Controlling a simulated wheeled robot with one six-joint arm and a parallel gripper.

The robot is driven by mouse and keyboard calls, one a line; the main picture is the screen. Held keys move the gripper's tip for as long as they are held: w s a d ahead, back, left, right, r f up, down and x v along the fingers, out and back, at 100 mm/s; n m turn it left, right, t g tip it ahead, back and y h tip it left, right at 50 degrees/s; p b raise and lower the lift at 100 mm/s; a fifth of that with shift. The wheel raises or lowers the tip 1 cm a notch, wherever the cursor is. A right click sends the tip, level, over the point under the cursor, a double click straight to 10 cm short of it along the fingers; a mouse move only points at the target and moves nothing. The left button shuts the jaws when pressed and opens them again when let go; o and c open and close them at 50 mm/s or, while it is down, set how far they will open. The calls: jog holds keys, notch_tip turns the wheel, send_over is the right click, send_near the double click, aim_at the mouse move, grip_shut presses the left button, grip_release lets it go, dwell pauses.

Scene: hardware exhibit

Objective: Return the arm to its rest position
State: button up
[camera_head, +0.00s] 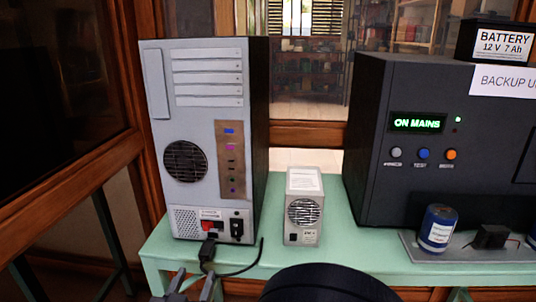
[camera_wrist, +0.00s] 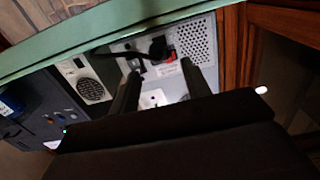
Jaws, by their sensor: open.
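My gripper (camera_head: 194,284) shows at the bottom left of the head view, at the green bench's front edge, below and in front of the grey computer tower (camera_head: 185,110). Its two fingers stand apart with nothing seen between them. In the wrist view, which is upside down, the open gripper (camera_wrist: 160,72) points at the lower rear of the tower (camera_wrist: 200,40). A black plug (camera_head: 208,248) with a cable is by the tower's foot, near a red switch (camera_head: 212,214). The plug's exact seating cannot be told. Part of my dark arm hides the bench front.
The green bench (camera_head: 160,250) carries a small grey power supply (camera_head: 304,205) and a dark backup unit (camera_head: 380,170). A blue cylinder (camera_head: 438,228) stands on a grey plate (camera_head: 470,258) at right. A battery (camera_head: 495,42) sits on top. Wooden window frames stand at left and behind.

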aim_at(204, 257)
jog(key=w, duration=0.2)
jog(key=w+b, duration=0.1)
jog(key=w, duration=0.5)
jog(key=shift+d+f+b, duration=0.15)
jog(key=shift+d+b, duration=0.15)
jog(key=shift+d, duration=0.1)
jog(key=shift+w, duration=0.65)
